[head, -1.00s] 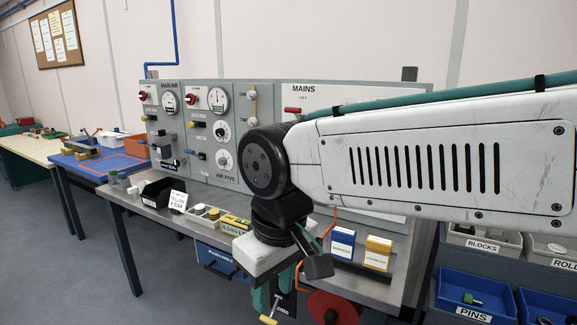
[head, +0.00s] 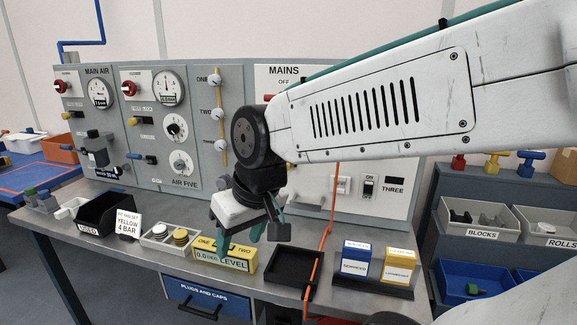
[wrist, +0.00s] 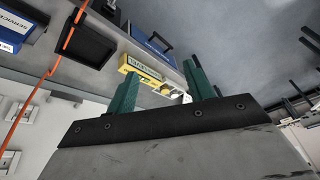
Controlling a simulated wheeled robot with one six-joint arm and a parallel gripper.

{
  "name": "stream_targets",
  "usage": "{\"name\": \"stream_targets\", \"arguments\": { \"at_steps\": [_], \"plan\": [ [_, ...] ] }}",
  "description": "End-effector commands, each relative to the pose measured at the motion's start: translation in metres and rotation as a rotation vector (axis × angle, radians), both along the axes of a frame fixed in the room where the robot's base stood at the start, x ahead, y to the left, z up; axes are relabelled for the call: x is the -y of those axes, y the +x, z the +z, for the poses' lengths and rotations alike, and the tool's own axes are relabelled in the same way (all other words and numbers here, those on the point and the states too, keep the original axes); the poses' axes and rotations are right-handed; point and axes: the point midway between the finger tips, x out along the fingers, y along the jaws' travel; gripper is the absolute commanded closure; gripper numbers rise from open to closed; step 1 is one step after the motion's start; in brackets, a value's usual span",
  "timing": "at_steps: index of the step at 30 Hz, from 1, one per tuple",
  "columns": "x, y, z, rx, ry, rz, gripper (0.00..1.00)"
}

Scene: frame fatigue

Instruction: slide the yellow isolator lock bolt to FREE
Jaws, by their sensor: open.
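A small yellow bolt-like piece (head: 145,120) sits on the AIR FIVE panel, left of its dial. A similar yellow piece (head: 76,114) sits on the MAIN AIR panel. Their labels are too small to read, so I cannot tell which is the isolator lock bolt or whether either is at FREE. My gripper (head: 238,236) is open and empty, pointing down in front of the panel near the yellow level block, to the right of and below both yellow pieces. In the wrist view its two green fingers (wrist: 160,86) stand apart with nothing between them.
The yellow level block (head: 222,254) lies on the bench beneath my gripper. Nearby are a tray of discs (head: 143,240), a black bin (head: 88,222), a black tray (head: 283,284) and an orange cable (head: 322,240). My arm hides part of the MAINS panel (head: 284,84).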

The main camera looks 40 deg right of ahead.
Motion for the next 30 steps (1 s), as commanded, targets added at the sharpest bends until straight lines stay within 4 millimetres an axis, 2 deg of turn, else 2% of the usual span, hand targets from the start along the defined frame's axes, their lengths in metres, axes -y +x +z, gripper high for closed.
{"name": "stream_targets", "arguments": {
  "at_steps": [1,3,5,6,9,12,15,18,21,25,30],
  "plan": [
    [0.003,0.031,-0.004,0.059,0.018,-0.025,0.48],
    [0.011,0.075,-0.006,0.171,0.036,-0.066,0.48],
    [0.022,0.112,-0.008,0.267,0.039,-0.111,0.48],
    [0.032,0.135,-0.01,0.33,0.034,-0.146,0.48],
    [0.062,0.186,-0.015,0.48,-0.003,-0.241,0.48],
    [0.101,0.227,-0.022,0.618,-0.077,-0.348,0.48],
    [0.147,0.254,-0.032,0.739,-0.189,-0.466,0.48],
    [0.195,0.266,-0.045,0.835,-0.337,-0.58,0.48],
    [0.236,0.266,-0.057,0.901,-0.499,-0.676,0.48],
    [0.271,0.255,-0.067,0.95,-0.685,-0.762,0.48],
    [0.293,0.243,-0.072,0.975,-0.828,-0.814,0.48]
  ]
}}
